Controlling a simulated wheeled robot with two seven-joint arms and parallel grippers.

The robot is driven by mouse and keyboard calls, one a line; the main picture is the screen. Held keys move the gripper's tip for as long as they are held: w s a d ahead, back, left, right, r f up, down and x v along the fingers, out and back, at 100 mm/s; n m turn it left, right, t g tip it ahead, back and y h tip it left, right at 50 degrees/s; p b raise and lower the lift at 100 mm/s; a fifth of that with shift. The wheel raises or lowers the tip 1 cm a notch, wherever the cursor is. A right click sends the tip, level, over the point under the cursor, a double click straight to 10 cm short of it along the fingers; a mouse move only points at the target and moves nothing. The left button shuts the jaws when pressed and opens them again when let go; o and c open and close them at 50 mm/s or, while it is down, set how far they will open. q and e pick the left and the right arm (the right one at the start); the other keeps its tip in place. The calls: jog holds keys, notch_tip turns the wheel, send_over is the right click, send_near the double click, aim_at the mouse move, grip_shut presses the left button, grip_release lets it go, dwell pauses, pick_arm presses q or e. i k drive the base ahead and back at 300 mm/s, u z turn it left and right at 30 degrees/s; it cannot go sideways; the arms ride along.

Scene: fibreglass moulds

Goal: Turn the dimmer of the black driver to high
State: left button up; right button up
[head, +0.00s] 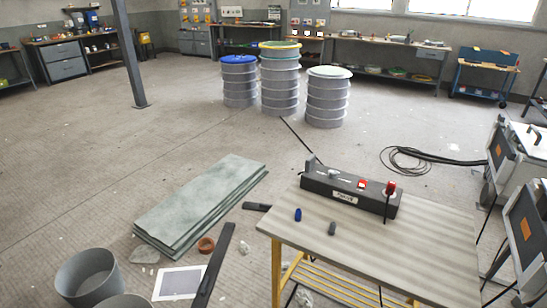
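The black driver (323,190) is a long dark box lying along the back edge of the work table. A small white label (343,197) with dark lettering is on its front face. On its top are small pale parts (340,178), a red switch-like part (362,184) and a red-topped dark part (390,188) at the right end. I cannot tell which of these is the dimmer or how it is set. Neither of my grippers can be made out in the head view.
The table (400,250) has a pale striped top and yellow legs. A blue piece (298,214) and a grey piece (332,228) stand before the driver. Green-grey sheets (205,205) lie on the floor at left. White-and-black machines (515,165) stand at right; black cable (430,157) lies behind.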

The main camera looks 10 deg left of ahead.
aim_at(333, 173)
jog(key=u, duration=0.4)
jog(key=i, duration=1.1)
jog(key=z, duration=0.15)
